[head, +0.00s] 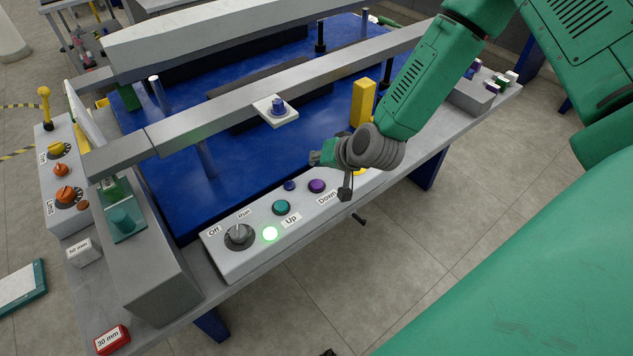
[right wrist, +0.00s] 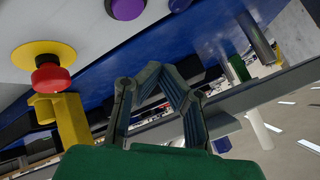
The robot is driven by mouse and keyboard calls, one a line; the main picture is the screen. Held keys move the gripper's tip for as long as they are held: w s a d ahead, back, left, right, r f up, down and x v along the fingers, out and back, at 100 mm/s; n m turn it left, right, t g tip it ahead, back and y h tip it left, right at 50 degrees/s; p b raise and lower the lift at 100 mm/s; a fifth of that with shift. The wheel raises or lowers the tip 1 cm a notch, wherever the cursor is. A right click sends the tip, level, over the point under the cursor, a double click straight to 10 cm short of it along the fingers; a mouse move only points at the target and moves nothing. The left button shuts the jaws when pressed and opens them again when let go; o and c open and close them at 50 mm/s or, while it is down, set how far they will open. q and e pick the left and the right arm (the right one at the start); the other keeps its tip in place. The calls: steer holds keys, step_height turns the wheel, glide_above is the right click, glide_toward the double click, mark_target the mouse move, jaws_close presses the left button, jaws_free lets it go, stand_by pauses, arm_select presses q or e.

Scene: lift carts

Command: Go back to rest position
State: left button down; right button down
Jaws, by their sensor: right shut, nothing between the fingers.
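My right gripper (head: 322,155) is shut and empty. In the head view it hangs above the grey control panel (head: 222,262), near the Down end and apart from the buttons. In the right wrist view its two fingers (right wrist: 160,72) come together at the tips with nothing between them. The Down button also shows in the right wrist view (right wrist: 127,8). My left gripper is out of view.
A red stop button (right wrist: 52,75) on a yellow base is close to my right gripper. A yellow post (head: 362,103) stands behind the gripper. A grey beam (head: 205,122) crosses above the blue platform (head: 180,190). The floor (head: 400,270) in front is clear.

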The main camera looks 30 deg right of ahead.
stand_by(0.4)
steer(key=s+a+f+n+g+b, duration=0.3)
steer(key=s+a+f+n+g, duration=0.15)
steer(key=s+f, duration=0.75)
steer(key=s+d+f+n+g+h+b, duration=0.1)
steer(key=s+f+n+g+b, duration=0.1)
steer(key=s, duration=1.6)
steer(key=shift+f+n+g+h+b, duration=0.3)
steer(key=shift+n+g, duration=0.25)
steer(key=shift+g, duration=0.4)
steer(key=shift+w+d, duration=0.1)
steer(key=shift+d, duration=0.05)
steer(key=shift+w+a, duration=0.1)
steer(key=shift+a, duration=0.1)
steer(key=shift+d, duration=0.1)
stand_by(2.7)
